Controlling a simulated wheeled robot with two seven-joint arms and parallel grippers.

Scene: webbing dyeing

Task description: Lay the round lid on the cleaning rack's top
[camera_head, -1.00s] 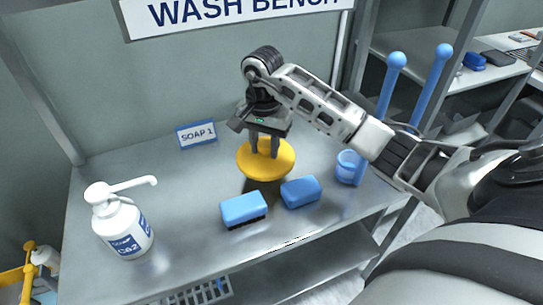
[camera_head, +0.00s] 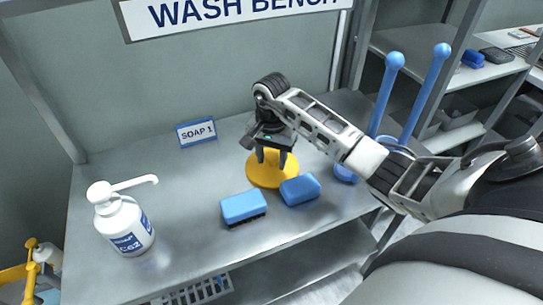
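The round yellow lid (camera_head: 268,176) lies flat on the metal bench top (camera_head: 180,222), behind two blue blocks. My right gripper (camera_head: 272,164) is directly above the lid, pointing down. Its two fingers are spread apart, with their tips at the lid's upper face. The gripper hides the back part of the lid, and any knob between the fingers cannot be made out. My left gripper is not in view. Nothing in view is labelled as a cleaning rack; the sign names a wash bench.
A blue brush (camera_head: 243,206) and a blue block (camera_head: 300,189) sit just in front of the lid. A white pump bottle (camera_head: 125,228) stands at left, a soap sign (camera_head: 197,132) behind. Blue-knobbed posts (camera_head: 385,95) rise at right. The bench's left middle is clear.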

